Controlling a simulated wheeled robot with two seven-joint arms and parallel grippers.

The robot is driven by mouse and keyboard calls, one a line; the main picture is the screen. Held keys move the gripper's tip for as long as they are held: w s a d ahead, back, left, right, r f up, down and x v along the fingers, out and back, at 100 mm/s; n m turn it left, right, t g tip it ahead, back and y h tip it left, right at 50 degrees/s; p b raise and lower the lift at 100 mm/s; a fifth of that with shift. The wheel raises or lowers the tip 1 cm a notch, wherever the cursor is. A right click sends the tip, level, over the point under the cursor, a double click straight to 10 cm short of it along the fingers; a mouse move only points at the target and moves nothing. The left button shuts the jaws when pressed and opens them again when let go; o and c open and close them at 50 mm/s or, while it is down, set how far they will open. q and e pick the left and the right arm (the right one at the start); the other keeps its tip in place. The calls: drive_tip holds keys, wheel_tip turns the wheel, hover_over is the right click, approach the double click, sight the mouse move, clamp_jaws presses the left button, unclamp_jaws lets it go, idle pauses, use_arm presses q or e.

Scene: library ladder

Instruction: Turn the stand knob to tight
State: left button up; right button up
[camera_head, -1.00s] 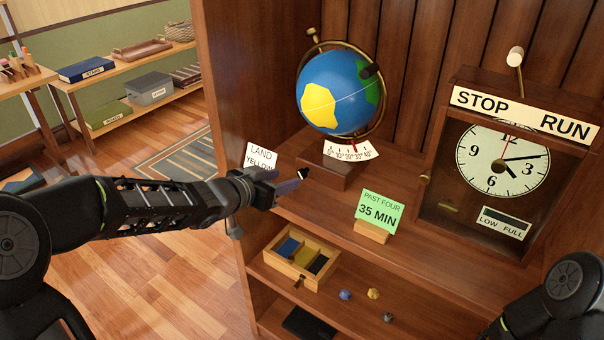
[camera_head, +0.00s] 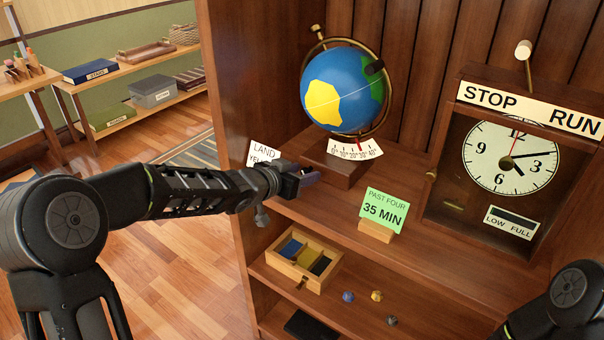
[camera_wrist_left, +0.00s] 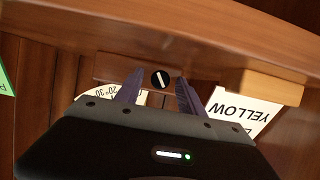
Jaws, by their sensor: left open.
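The stand knob (camera_wrist_left: 161,79) is a small round black knob with a white slanted line, seen in the left wrist view on the front of the wooden globe stand (camera_head: 330,163). My left gripper (camera_head: 307,173) is in front of the stand in the head view and hides the knob there. In the left wrist view my left gripper (camera_wrist_left: 159,90) is open, one finger on each side of the knob. I cannot tell whether the fingers touch it. My right gripper is out of view; only part of my right arm shows at the lower right.
The globe (camera_head: 342,90) and its scale (camera_head: 355,150) are above the stand. A LAND YELLOW card (camera_head: 264,151) is just left of my gripper. A green card (camera_head: 384,209) and a clock case (camera_head: 440,150) are to the right. A divided tray (camera_head: 300,262) is on the shelf below.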

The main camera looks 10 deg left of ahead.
use_arm(q)
clamp_jaws()
idle(0.3)
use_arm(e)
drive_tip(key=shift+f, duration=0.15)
use_arm(q)
drive_tip(key=shift+f+b, duration=0.15)
drive_tip(key=shift+b, duration=0.55)
drive_tip(key=m+y+b, duration=0.1)
drive_tip(key=b, duration=0.6)
drive_tip(key=f+m+t+b, duration=0.1)
drive_tip(key=m+b, duration=0.1)
drive_tip(key=b, duration=0.6)
drive_tip(key=shift+s+d+y, duration=0.1)
drive_tip(key=shift+d+y, duration=0.1)
drive_tip(key=shift+y, duration=0.2)
drive_tip(key=m+y+b, duration=0.1)
drive_tip(key=b, duration=0.4)
drive_tip(key=shift+r+t+b, duration=0.3)
drive_tip(key=shift+r+b, duration=0.05)
drive_tip(key=shift+b, duration=0.05)
drive_tip(key=shift+r+m+b, duration=0.2)
drive_tip(key=shift+m+b, duration=0.1)
drive_tip(key=shift+b, duration=0.1)
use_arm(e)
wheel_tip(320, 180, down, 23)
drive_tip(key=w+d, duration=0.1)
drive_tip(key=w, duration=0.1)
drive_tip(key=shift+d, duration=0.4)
